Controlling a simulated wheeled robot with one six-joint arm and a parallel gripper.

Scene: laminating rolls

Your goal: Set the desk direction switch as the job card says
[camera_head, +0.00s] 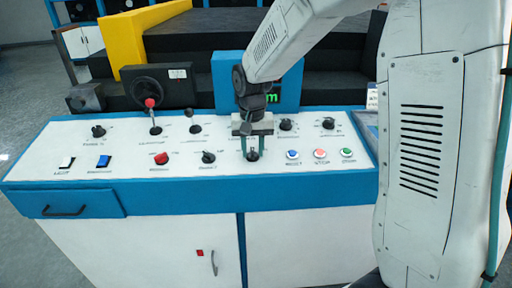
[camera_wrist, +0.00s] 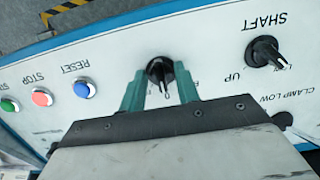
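A black rotary switch (camera_wrist: 160,70) sits between my gripper's two green fingers in the wrist view; a white mark on it points toward the bottom of the picture. Its labels are mostly hidden by the fingers, so I cannot read its name. In the head view this switch (camera_head: 252,155) is on the white sloping desk panel (camera_head: 100,150), under my gripper (camera_head: 257,152). The fingers (camera_wrist: 160,84) stand apart on either side of the knob, with narrow gaps; contact is not clear. A small white card (camera_head: 372,98) stands at the right, partly hidden, its text unreadable.
Left of the switch in the head view is the black SHAFT knob (camera_head: 208,157), also in the wrist view (camera_wrist: 265,52). Blue (camera_head: 292,154), red (camera_head: 320,154) and green (camera_head: 347,153) buttons lie right. Behind stand a lever (camera_head: 152,112) and a blue display housing (camera_head: 228,75).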

